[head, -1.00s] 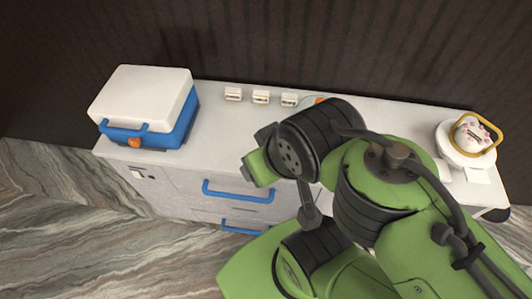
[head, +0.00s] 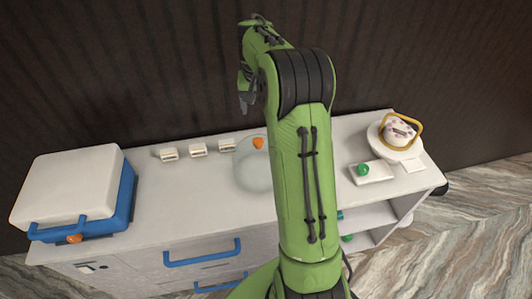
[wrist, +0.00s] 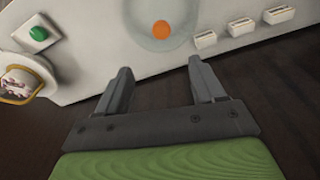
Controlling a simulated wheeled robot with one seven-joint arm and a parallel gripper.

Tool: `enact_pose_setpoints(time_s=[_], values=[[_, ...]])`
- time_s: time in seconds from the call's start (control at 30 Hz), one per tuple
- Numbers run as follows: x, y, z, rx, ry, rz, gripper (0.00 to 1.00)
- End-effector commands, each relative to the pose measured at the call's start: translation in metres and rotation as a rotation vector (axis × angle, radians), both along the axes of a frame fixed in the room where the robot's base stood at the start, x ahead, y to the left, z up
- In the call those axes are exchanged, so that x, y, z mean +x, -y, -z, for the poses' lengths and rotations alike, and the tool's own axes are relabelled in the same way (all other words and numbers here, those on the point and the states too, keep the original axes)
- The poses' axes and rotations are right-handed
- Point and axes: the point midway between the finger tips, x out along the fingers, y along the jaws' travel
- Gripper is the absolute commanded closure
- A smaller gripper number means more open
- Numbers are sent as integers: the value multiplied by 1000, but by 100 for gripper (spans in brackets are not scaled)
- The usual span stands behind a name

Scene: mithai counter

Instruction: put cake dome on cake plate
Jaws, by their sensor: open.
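The cake dome (head: 252,176) looks like a clear, see-through cover with an orange knob (head: 258,143). It sits on the counter, partly behind my arm in the head view. In the wrist view the dome (wrist: 140,24) shows beyond the fingertips, its orange knob near top centre. The white cake plate (head: 411,153) stands at the counter's right end, bearing a decorated white cake (head: 399,132) with a gold hoop. The cake also shows at the wrist view's left edge (wrist: 19,84). My gripper (wrist: 160,66) is open and empty, raised apart from the dome.
A white and blue case (head: 70,190) stands at the counter's left end. Several small white label holders (head: 198,150) line the back. A white block (head: 378,174) with a green knob (head: 363,169) lies before the cake plate. A dark wall (head: 150,70) rises behind.

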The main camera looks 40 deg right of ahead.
Motion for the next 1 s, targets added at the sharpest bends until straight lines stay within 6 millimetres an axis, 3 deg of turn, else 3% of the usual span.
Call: enact_pose_setpoints(time_s=[0.3, 0.4, 0.8, 1.0], values=[[6, 4, 76, 3, -5, -2, 32], [8, 5, 93, 3, -4, -3, 32], [13, 7, 150, 2, -1, -4, 32], [14, 8, 153, 0, 0, -4, 32]])
